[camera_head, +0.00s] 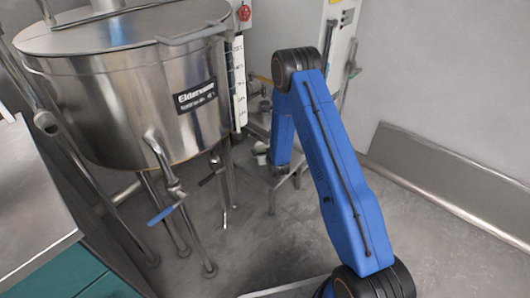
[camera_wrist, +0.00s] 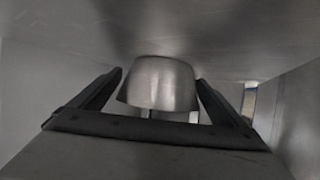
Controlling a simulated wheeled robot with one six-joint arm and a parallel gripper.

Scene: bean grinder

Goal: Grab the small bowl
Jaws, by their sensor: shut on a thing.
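The small bowl (camera_wrist: 160,82) is a shiny grey metal cup shape in the middle of the wrist view. My gripper (camera_wrist: 159,80) has a dark finger on each side of it and is shut on it. The bowl's wider edge faces the lower part of the picture, near the gripper's dark crossbar. In the head view my blue arm reaches away towards the machines at the back, and I cannot clearly make out the gripper or the bowl there.
A large steel tank (camera_head: 130,85) on legs stands at left, with a valve pipe (camera_head: 163,160) and blue handle. A pale cabinet (camera_head: 340,50) stands behind my arm. A metal counter (camera_head: 30,200) is at far left. Grey floor (camera_head: 250,230) lies open between tank and arm.

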